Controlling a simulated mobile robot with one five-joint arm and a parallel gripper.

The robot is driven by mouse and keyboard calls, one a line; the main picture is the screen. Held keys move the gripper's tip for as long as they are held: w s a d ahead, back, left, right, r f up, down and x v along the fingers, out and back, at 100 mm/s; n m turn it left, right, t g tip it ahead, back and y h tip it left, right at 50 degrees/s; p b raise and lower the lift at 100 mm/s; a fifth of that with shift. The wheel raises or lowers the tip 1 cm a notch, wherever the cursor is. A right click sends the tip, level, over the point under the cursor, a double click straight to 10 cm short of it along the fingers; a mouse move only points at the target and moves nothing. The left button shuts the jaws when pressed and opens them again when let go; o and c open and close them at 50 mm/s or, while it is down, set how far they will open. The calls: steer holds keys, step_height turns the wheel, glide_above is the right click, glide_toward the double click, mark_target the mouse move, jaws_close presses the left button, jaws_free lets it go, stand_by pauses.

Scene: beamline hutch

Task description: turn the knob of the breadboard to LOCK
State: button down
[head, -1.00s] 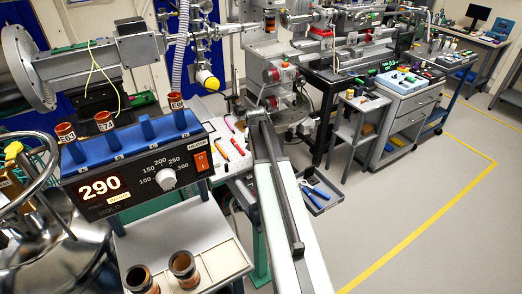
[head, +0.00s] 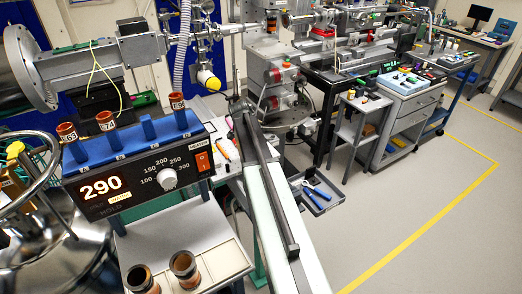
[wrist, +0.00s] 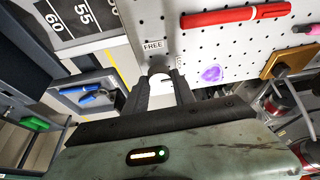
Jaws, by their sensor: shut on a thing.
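The breadboard (wrist: 225,40) is a white panel with rows of holes, at the top of the wrist view. A round grey knob (wrist: 158,70) sits at its edge, close to a FREE label (wrist: 153,45). A second, sideways label (wrist: 180,62) is beside the knob, partly hidden and hard to read. My gripper (wrist: 161,82) has its two dark fingers on either side of the knob and is shut on it. The knob's pointer mark cannot be made out. In the head view my gripper (head: 239,105) is at the far end of my arm, and the knob is hidden.
A red marker (wrist: 235,15) and a purple piece (wrist: 211,74) lie on the breadboard. A tray with blue-handled pliers (head: 315,190) is right of my arm. A heater block showing 290 (head: 130,180) stands at left. Open floor (head: 400,210) lies to the right.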

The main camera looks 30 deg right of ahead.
steer(key=shift+m, duration=0.4)
steer(key=c, duration=1)
jaws_free()
steer(key=shift+c, duration=0.2)
steer(key=p+v, duration=0.7)
steer(key=shift+w+a+r, duration=0.15)
steer(key=shift+a+r, duration=0.1)
steer(key=shift+r, duration=0.1)
